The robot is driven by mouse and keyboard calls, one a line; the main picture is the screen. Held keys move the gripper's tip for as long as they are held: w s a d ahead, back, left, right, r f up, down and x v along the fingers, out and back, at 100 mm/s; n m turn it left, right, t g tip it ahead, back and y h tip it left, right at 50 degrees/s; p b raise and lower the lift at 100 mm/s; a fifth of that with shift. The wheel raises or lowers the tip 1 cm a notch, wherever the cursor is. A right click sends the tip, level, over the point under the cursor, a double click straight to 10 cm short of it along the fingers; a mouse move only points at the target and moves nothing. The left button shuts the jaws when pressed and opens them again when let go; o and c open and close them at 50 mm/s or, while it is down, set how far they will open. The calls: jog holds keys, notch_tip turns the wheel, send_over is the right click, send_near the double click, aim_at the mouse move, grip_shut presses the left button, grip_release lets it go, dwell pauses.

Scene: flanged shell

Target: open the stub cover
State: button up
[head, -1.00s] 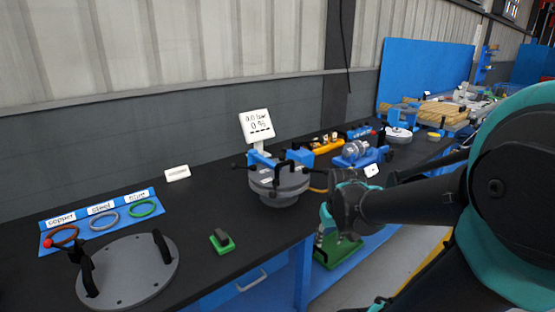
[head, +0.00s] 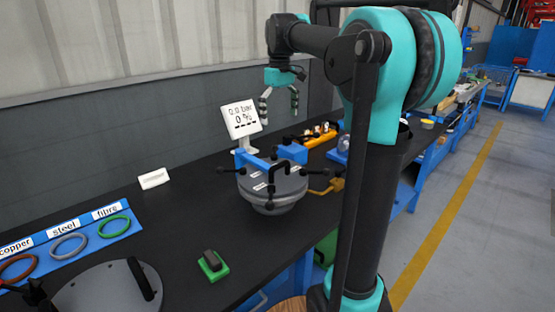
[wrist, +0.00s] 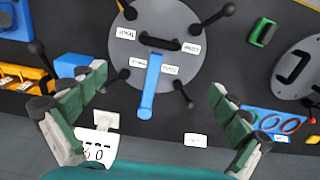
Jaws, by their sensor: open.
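A round grey flanged shell (head: 272,190) stands on the black bench, with labels on its top and several black-knobbed bars around its rim. In the wrist view the shell's top (wrist: 155,35) carries a black handle (wrist: 174,43) and a blue bar (wrist: 150,85) running out over its edge. I cannot tell which part is the stub cover. My gripper (head: 279,104) hangs above and behind the shell, fingers down, open and empty. In the wrist view my gripper (wrist: 156,90) has its fingers spread to either side of the blue bar, apart from it.
A display (head: 241,117) stands behind the shell. A grey plate with black handles (head: 110,290) lies at the front left, near a blue tray of rings (head: 72,244). A green block (head: 213,265) and a white tag (head: 154,178) lie on the bench. The bench between them is clear.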

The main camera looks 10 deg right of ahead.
aim_at(280, 163)
notch_tip(280, 163, down, 16)
jog(key=shift+r, duration=0.15)
dwell(0.3)
